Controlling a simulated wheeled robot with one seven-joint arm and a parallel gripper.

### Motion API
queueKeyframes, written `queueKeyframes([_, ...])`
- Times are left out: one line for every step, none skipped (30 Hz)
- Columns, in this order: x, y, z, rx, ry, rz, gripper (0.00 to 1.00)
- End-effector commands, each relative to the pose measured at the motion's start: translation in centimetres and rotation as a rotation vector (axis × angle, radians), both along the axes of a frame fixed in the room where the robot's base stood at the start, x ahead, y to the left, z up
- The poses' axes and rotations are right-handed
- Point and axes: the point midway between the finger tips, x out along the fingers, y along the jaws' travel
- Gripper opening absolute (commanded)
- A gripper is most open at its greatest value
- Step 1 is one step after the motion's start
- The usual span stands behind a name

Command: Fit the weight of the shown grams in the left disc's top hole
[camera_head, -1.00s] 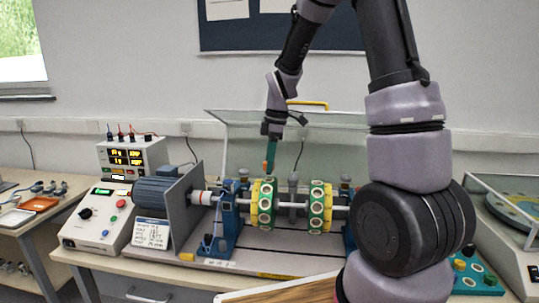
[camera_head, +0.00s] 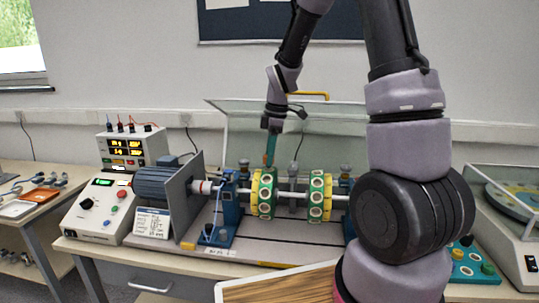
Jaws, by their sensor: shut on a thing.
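The left disc (camera_head: 264,196) is a green and yellow ring with round pale-rimmed holes on a horizontal shaft. A similar right disc (camera_head: 318,197) sits farther along the shaft. My gripper (camera_head: 270,160) points down just above the left disc's top edge. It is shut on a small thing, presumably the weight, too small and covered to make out. I cannot tell whether it touches the disc. The display unit (camera_head: 133,147) shows lit yellow digits, too small to read surely.
A blue motor (camera_head: 158,185) and grey plate stand left of the discs, beside a control box (camera_head: 100,208). Blue bearing stands (camera_head: 225,215) hold the shaft. A clear raised cover (camera_head: 230,135) stands behind. A teal tray with coloured knobs (camera_head: 472,266) lies at right.

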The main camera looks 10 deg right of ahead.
Motion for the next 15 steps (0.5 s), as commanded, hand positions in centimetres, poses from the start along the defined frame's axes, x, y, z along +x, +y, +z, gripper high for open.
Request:
queueKeyframes([0.0,-0.01,0.0,0.0,0.0,0.0,0.0])
queueKeyframes([0.0,-0.01,0.0,0.0,0.0,0.0,0.0])
queueKeyframes([0.01,-0.01,-0.01,0.0,0.0,0.0,0.0])
queueKeyframes([0.0,-0.01,-0.02,0.0,0.0,0.0,0.0])
queueKeyframes([0.0,-0.01,-0.04,0.0,0.0,0.0,0.0])
queueKeyframes([0.01,-0.02,-0.07,0.0,0.0,0.0,0.0])
queueKeyframes([0.01,-0.02,-0.1,0.0,0.0,0.0,0.0])
queueKeyframes([0.01,-0.02,-0.13,0.0,0.0,0.0,0.0])
queueKeyframes([0.01,-0.02,-0.19,0.0,0.0,0.0,0.0])
queueKeyframes([0.01,-0.02,-0.23,0.0,0.0,0.0,0.0])
queueKeyframes([0.02,-0.02,-0.28,0.0,0.0,0.0,0.0])
queueKeyframes([0.02,-0.02,-0.34,0.0,0.0,0.0,0.0])
queueKeyframes([0.02,-0.03,-0.38,0.0,0.0,0.0,0.0])
queueKeyframes([0.03,-0.02,-0.42,0.0,0.0,0.0,0.0])
queueKeyframes([0.03,-0.02,-0.48,0.0,0.0,0.0,0.0])
